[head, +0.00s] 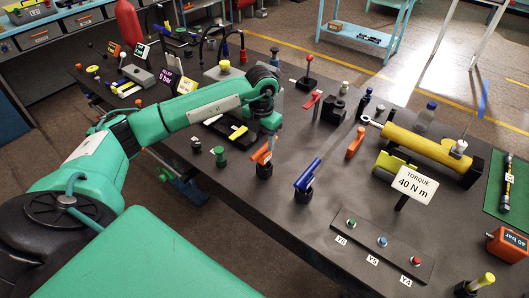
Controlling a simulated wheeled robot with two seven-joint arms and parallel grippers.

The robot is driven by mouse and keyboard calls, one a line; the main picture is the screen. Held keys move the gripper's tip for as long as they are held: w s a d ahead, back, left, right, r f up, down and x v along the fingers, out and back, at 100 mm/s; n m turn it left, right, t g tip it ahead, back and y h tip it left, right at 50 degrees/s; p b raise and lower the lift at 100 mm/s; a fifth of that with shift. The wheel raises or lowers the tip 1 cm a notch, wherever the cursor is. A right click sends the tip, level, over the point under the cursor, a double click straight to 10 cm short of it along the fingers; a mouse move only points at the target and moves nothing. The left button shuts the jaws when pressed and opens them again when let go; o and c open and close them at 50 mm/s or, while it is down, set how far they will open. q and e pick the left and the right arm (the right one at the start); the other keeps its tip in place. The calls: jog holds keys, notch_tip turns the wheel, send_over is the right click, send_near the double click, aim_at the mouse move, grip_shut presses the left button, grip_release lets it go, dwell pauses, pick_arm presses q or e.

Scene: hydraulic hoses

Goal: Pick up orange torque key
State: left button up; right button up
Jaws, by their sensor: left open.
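An orange key-like tool (262,154) stands tilted in a round black holder (264,169) near the middle of the table. My left gripper (271,139) hangs from the wrist directly above and beside it, small in the picture and open. Whether the fingers touch the orange handle cannot be told. A second orange handle-shaped piece (355,143) stands farther right, left of the yellow cylinder. Which of the two is the torque key is not marked. My right gripper is out of view.
A blue-handled tool (307,176) in a black holder stands close to the right. A red-handled tool (312,103) is behind. A yellow cylinder (425,145), a torque sign (409,184) and a button panel (380,243) fill the right. The dark table (270,215) is bare in front.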

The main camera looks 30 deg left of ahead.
aim_at(264, 150)
pick_arm(q)
jog(key=shift+w+f, duration=0.25)
jog(key=shift+f, duration=0.7)
jog(key=shift+d+f+p, duration=0.1)
jog(key=shift+f+p, duration=0.3)
jog(key=shift+p, duration=0.25)
notch_tip(264, 150, down, 3)
jog(key=shift+w+d+f+p, duration=0.1)
jog(key=shift+d+f+p, duration=0.1)
jog(key=shift+p, duration=0.7)
jog(key=shift+a+f, duration=0.1)
jog(key=shift+f, duration=0.45)
grip_shut()
jog(key=shift+r, duration=0.15)
jog(key=shift+w+r, duration=0.1)
jog(key=shift+r, duration=0.4)
notch_tip(264, 150, up, 19)
jog(key=b, duration=0.5)
jog(key=shift+b, duration=0.4)
